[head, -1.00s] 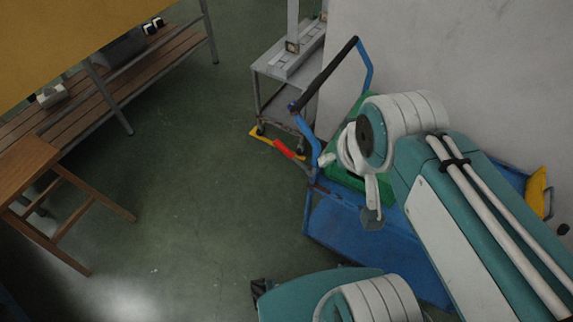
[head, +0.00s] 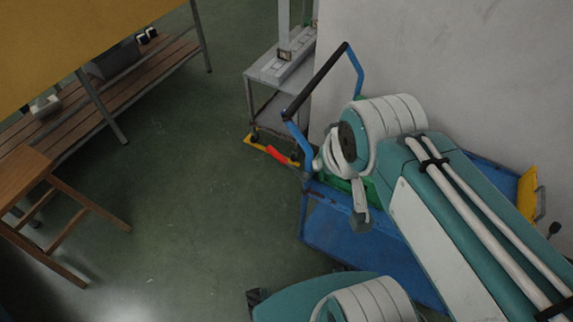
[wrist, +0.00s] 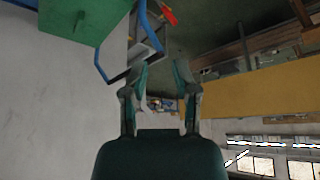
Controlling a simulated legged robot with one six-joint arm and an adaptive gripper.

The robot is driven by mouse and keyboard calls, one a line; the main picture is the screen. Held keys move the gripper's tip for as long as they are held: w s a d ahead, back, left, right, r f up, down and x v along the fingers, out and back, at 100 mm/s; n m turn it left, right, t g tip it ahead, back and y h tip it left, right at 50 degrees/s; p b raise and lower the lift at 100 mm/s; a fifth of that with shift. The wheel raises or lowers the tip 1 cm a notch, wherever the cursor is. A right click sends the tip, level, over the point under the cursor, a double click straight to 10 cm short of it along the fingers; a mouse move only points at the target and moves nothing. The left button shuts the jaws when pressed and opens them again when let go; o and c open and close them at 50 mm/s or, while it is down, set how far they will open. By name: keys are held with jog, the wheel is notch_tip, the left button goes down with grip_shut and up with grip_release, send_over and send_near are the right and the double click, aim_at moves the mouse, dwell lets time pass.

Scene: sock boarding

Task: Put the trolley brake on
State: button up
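The blue trolley (head: 345,232) stands against the wall at centre right in the head view, with a raised blue handle frame and black grip bar (head: 315,82). A red lever (head: 277,154) sticks out low at its left end; I take this to be the brake.
A green box (wrist: 85,18) sits on the trolley. A grey cart (head: 275,70) stands behind the lever, with a yellow strip (head: 258,143) on the floor. A wooden stool (head: 60,200) and slatted bench (head: 90,100) are left. The floor between is free.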

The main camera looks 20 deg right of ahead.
jog(key=w+d+f, duration=0.1)
jog(key=w+d, duration=0.1)
jog(key=w, duration=0.1)
jog(key=w+d+f+n+t+h, duration=0.1)
jog(key=w+d, duration=0.1)
jog(key=w, duration=0.2)
jog(key=w+d+f+t+h, duration=0.1)
jog(key=w+d, duration=0.1)
jog(key=w, duration=0.2)
jog(key=shift+d+f+n, duration=0.3)
jog(key=shift+d+f, duration=0.05)
jog(key=shift+f, duration=0.05)
grip_shut()
jog(key=w+d+f+n+t+y, duration=0.35)
jog(key=w+f+n, duration=0.25)
jog(key=w+f, duration=0.6)
jog(key=s+a+f+n+y, duration=0.1)
jog(key=s+a+f+y, duration=0.4)
jog(key=f, duration=0.4)
jog(key=shift+s+n+t+y, duration=0.45)
jog(key=shift+s+y, duration=0.1)
jog(key=shift+y, duration=0.7)
jog(key=shift+w+a, duration=0.1)
